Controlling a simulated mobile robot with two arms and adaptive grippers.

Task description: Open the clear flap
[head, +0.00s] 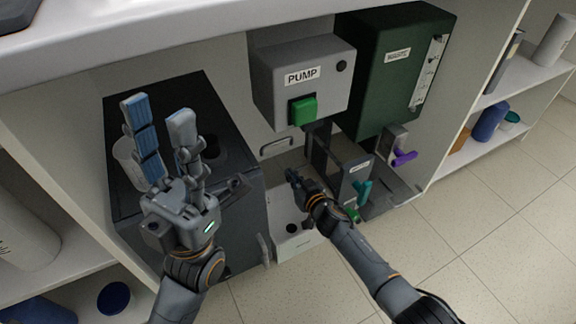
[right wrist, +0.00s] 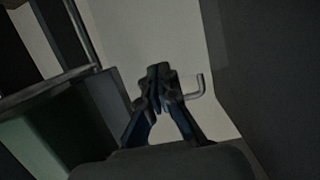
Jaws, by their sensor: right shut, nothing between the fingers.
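I cannot make out the clear flap's outline with certainty. A pale bar handle (head: 277,144) sits below the pump box, on or before the back wall. A bent grey handle (right wrist: 198,88) shows in the right wrist view just right of my fingertips, apart from them as far as I can tell. My right gripper (head: 292,175) is shut and empty, below the bar handle and left of the dark frame. Its fingertips also show in the right wrist view (right wrist: 158,73). My left gripper (head: 158,112) is open and empty, raised in front of the dark cabinet.
The grey pump box (head: 301,84) with a green button (head: 303,111) hangs above. A dark green box (head: 394,75) hangs right of it. A dark frame (head: 340,165), a teal handle (head: 363,190) and a purple handle (head: 404,157) stand right of my right gripper. The dark cabinet (head: 240,225) is left.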

